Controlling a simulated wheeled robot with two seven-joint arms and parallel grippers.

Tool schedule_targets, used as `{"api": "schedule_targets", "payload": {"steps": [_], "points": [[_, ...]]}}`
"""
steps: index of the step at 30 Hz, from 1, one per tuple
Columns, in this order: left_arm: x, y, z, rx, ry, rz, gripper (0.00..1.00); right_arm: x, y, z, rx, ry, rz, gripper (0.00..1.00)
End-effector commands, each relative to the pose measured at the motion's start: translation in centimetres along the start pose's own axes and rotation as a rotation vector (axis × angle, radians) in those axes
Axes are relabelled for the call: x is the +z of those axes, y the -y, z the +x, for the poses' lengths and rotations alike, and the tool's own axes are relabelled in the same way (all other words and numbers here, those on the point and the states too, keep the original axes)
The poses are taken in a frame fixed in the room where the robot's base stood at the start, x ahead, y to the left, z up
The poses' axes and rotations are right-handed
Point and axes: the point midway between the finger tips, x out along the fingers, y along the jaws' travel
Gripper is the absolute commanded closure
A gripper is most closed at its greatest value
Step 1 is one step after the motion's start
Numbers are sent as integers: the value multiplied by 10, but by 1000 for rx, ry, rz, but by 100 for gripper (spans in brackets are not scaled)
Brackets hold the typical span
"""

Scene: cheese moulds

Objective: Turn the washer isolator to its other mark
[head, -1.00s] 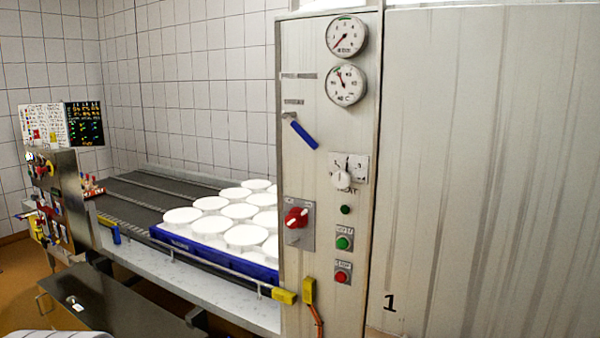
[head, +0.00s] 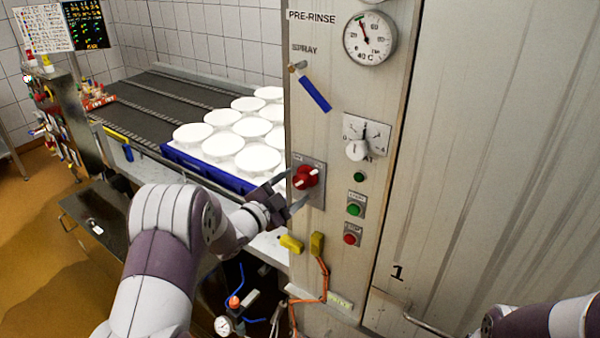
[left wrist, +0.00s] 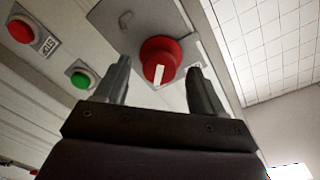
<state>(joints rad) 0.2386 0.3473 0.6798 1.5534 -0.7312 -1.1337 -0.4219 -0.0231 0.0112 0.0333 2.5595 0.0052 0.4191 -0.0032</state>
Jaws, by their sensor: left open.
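The washer isolator is a red rotary knob (head: 306,177) with a white mark, on a grey plate (head: 318,194) on the left side of the washer's front panel. In the left wrist view the red knob (left wrist: 159,59) lies ahead of and between the two fingers, with a white bar on its face. My left gripper (head: 290,188) is open, its fingers pointing at the knob from the left, one above and one below. In the left wrist view the left gripper (left wrist: 160,80) shows a gap around the knob; I cannot tell whether it touches. My right gripper is out of view.
Right of the knob are a green button (head: 354,209), a red button (head: 350,239) and a white selector dial (head: 357,150). A blue-handled lever (head: 314,92) is above. Yellow connectors (head: 291,243) sit below. A blue crate (head: 205,171) of white moulds stands on the conveyor, left.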

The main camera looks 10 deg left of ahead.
Motion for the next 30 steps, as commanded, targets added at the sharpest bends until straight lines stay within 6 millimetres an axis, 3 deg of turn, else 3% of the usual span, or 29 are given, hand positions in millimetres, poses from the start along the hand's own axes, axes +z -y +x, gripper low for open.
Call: {"api": "schedule_targets", "payload": {"steps": [1,6,17,18,21,30], "points": [[-4,3,9,2,-1,0,31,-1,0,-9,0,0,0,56],[-1,2,30,0,0,0,31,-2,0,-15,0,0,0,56],[0,0,37,0,1,-1,31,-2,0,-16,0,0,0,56],[0,0,36,0,1,-1,37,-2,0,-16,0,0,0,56],[0,0,36,0,1,-1,69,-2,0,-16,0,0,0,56],[1,-2,36,2,1,-22,69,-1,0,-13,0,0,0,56]]}}
